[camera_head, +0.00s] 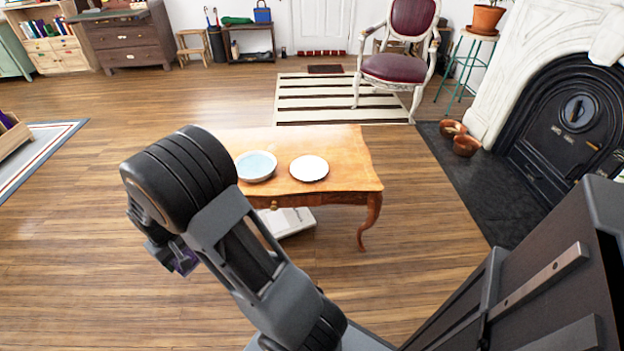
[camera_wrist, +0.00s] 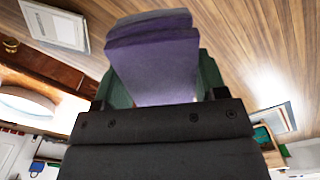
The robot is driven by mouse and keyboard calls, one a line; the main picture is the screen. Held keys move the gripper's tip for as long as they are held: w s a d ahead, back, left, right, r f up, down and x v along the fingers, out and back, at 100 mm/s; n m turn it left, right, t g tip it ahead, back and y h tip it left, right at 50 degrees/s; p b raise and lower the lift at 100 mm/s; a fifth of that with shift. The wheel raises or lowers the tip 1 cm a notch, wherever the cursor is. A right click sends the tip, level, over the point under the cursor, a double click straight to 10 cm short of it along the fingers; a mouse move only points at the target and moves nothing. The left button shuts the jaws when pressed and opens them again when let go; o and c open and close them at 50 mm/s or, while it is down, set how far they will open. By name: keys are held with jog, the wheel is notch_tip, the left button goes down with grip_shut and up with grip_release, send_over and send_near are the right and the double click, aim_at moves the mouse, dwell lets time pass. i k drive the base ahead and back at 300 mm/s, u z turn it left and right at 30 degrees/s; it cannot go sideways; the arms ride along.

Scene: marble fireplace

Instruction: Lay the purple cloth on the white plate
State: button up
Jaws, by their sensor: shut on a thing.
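The purple cloth (camera_wrist: 153,62) is folded and held between the green fingers of my gripper (camera_wrist: 158,82) in the wrist view. In the head view only a small purple patch of the cloth (camera_head: 186,262) shows at the end of my arm, left of the table and over the floor. The white plate (camera_head: 309,168) lies flat and empty on the right part of the wooden table top. My gripper is well to the left of the plate and apart from it. Most of the gripper is hidden behind my arm in the head view.
A bowl with a pale blue inside (camera_head: 256,166) stands just left of the plate on the wooden table (camera_head: 342,150). A white flat object (camera_head: 288,221) lies under the table. A red armchair (camera_head: 398,66) stands behind.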

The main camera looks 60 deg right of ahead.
aim_at(309, 169)
jog(key=k, duration=0.2)
jog(key=z, duration=1.45)
jog(key=i, duration=1)
